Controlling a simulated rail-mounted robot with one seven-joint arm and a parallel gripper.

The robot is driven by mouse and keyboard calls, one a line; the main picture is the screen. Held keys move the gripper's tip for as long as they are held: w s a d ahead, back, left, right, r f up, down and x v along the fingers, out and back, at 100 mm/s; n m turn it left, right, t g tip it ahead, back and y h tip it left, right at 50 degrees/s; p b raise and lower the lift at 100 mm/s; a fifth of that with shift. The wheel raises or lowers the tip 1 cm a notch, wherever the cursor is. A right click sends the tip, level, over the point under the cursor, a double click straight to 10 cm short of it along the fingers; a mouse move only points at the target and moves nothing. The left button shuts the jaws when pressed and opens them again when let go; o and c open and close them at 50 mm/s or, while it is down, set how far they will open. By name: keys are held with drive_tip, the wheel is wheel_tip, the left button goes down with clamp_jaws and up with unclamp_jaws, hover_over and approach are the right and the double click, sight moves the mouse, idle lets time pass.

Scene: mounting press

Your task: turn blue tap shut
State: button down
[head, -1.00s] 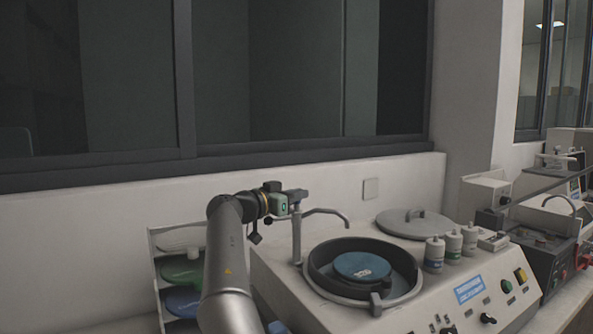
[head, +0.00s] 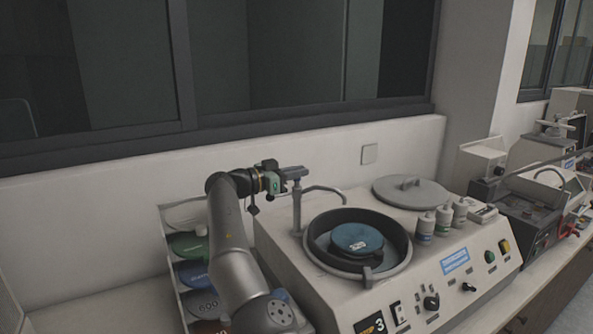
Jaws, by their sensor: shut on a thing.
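The tap (head: 297,212) is a grey upright post on the back left of the polishing machine, with a thin spout (head: 325,189) curving right towards the bowl. Its grey-blue handle (head: 294,172) sits on top of the post. My gripper (head: 282,179) comes from the left and is shut on this handle. The fingertips are small and partly hidden in the head view, so the exact grip is hard to see. No water shows at the spout.
The machine's round bowl (head: 401,260) holds a blue disc (head: 356,238). A grey lid (head: 411,188) lies behind, and several bottles (head: 443,221) stand to the right. A rack (head: 170,252) of coloured discs stands left, beside my arm. The wall is close behind.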

drive_tip(key=c, duration=1.5)
unclamp_jaws()
drive_tip(key=shift+d, duration=0.1)
wheel_tip(320, 180, up, 3)
drive_tip(key=shift+f+p, duration=0.1)
drive_tip(key=shift+p, duration=0.75)
drive_tip(key=shift+s+b, duration=0.2)
drive_tip(key=shift+b, duration=0.5)
drive_tip(key=s+d+r+b, duration=0.4)
drive_tip(key=s+r+b, duration=0.6)
drive_tip(key=s, duration=0.3)
